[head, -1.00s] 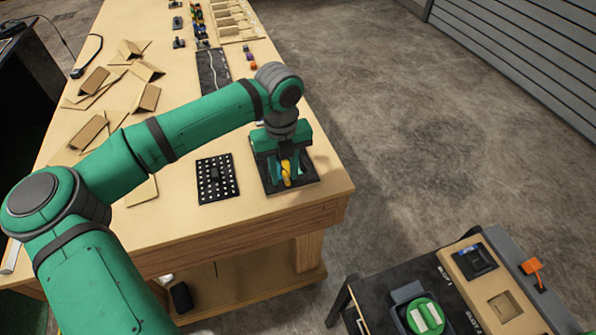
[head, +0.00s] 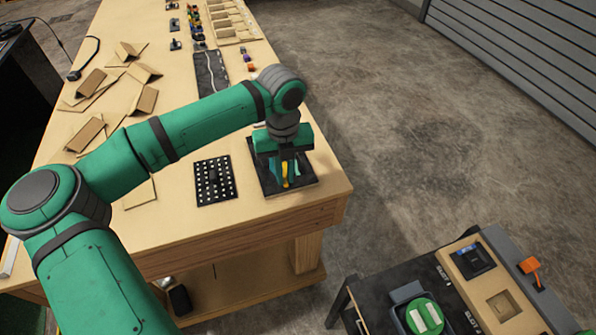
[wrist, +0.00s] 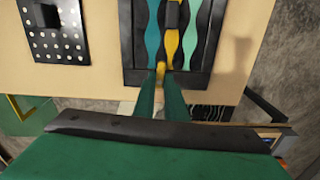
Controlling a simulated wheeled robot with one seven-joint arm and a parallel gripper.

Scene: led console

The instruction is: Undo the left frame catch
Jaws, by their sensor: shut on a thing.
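A black frame (head: 270,186) lies flat near the table's front right corner. In the wrist view the frame (wrist: 197,79) holds wavy teal, yellow and green strips, with a dark block (wrist: 173,14) across the middle one. My gripper (wrist: 160,84) is at the frame's near edge, its two fingers close together around the end of a yellow piece (wrist: 161,68). In the head view my gripper (head: 286,183) is low over the frame and hides much of it. I cannot tell the left catch apart from the other parts.
A black plate with white dots (head: 215,192) lies left of the frame. Folded cardboard pieces (head: 90,133) lie at the table's left. A dark cart (head: 400,275) with a green round part (head: 425,316) stands at the lower right. Open floor lies right of the table.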

